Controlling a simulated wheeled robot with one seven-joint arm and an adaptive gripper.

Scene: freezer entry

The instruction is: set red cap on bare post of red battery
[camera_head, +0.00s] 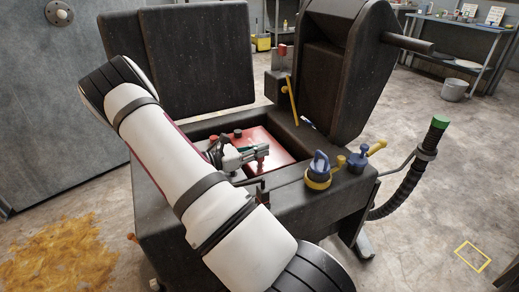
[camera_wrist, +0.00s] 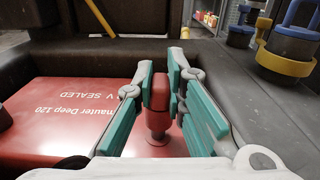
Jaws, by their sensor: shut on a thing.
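The red battery (camera_head: 283,148) sits in the dark compartment of the machine; its lid with white lettering (camera_wrist: 65,115) shows in the wrist view. My gripper (camera_head: 262,151) is over the battery's near right part. In the wrist view its teal-padded fingers (camera_wrist: 160,88) are shut on the red cap (camera_wrist: 159,92), which stands about upright. A narrower red stem and a round red flange (camera_wrist: 157,138) show below the cap, close to the lid. I cannot tell whether the cap is seated on a post there; no bare post is plainly visible.
Dark compartment walls (camera_head: 285,125) surround the battery closely. On the right rim stand a blue-and-yellow fitting (camera_head: 318,172) and a blue valve (camera_head: 357,160). A yellow rod (camera_head: 293,100) leans behind. A black hose (camera_head: 405,185) hangs at right.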

